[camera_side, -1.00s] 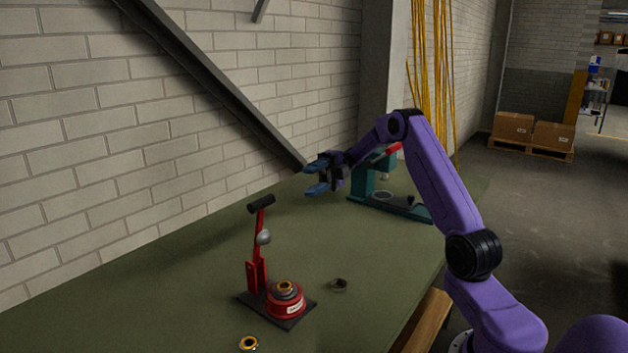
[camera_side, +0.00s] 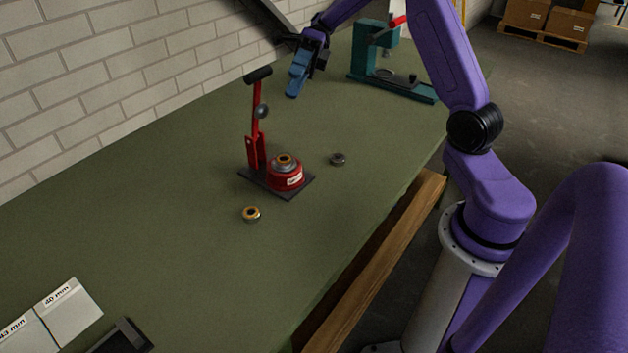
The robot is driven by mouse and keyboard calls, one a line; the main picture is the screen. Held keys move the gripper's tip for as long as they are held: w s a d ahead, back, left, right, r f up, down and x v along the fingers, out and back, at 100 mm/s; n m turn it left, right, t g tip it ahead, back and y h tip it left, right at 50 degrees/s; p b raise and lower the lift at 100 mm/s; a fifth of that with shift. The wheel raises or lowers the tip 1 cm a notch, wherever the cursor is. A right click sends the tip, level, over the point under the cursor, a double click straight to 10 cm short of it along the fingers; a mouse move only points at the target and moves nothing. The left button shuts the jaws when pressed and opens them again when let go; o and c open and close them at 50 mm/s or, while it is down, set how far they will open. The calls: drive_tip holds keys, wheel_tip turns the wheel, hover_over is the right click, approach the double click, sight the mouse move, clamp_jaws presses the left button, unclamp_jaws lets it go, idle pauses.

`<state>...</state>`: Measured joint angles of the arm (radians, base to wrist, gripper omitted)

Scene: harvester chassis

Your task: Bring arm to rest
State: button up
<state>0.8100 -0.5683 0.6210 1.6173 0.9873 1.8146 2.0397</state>
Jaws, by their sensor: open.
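My gripper (camera_side: 293,84) has blue fingers and is held above the green table (camera_side: 180,245), behind and a little right of the red lever press. The fingers point down and slightly left, and nothing shows between them. One finger largely hides the other from this side. The red lever press (camera_side: 287,179) stands on a dark base plate with its lever upright. A gold-rimmed ring part (camera_side: 285,159) sits on top of its round red body. My gripper is apart from the press.
A gold ring (camera_side: 251,214) and a dark ring (camera_side: 338,159) lie on the table near the press. A teal press (camera_side: 372,64) stands at the back right. White labelled cards (camera_side: 70,311) lie at the front left. A brick wall (camera_side: 90,75) borders the table.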

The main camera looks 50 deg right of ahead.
drive_tip(key=s+a+f+n+g+h, duration=0.25)
drive_tip(key=s+a+n+h, duration=0.65)
drive_tip(key=s+n, duration=0.55)
drive_tip(key=s+f+n+t+h, duration=0.1)
drive_tip(key=s+n, duration=0.3)
drive_tip(key=n, duration=0.5)
drive_tip(key=s+d+f+n+t+h, duration=0.1)
drive_tip(key=s+n+t, duration=0.3)
drive_tip(key=n, duration=0.5)
drive_tip(key=s+d+f+n+t+h, duration=0.1)
drive_tip(key=s+n, duration=0.3)
drive_tip(key=n, duration=0.5)
drive_tip(key=shift+s+f+t+h, duration=0.4)
drive_tip(key=shift+f+t+h, duration=0.35)
drive_tip(key=shift+f+h, duration=0.05)
